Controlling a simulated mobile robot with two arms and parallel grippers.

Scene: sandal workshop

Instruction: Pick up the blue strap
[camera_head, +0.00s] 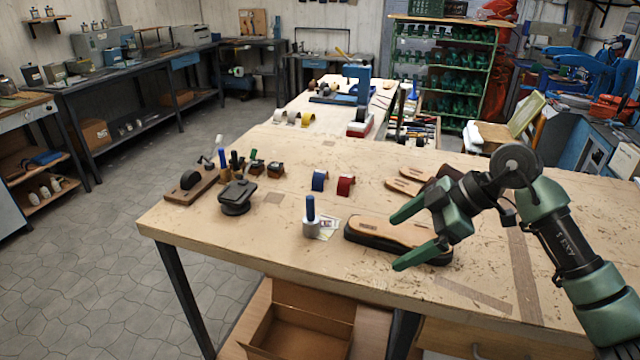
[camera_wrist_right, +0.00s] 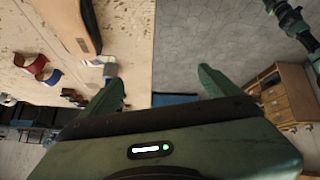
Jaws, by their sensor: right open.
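The blue strap (camera_head: 319,181) is a small curved band standing on the wooden workbench (camera_head: 290,160), left of a similar red strap (camera_head: 346,185). In the right wrist view the blue strap (camera_wrist_right: 51,77) and the red strap (camera_wrist_right: 38,64) show at the left. My right gripper (camera_head: 394,243) has green fingers, open and empty, over the sandal sole near the bench front. It is to the right of the blue strap and nearer the front edge, apart from it. Its spread fingers also show in the right wrist view (camera_wrist_right: 160,78). My left gripper is not seen.
A thick sandal sole (camera_head: 382,230) lies under my right gripper. Thin soles (camera_head: 405,186) lie behind. A dark tool (camera_head: 236,197) sits at the left. An open cardboard box (camera_head: 300,320) is below the bench.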

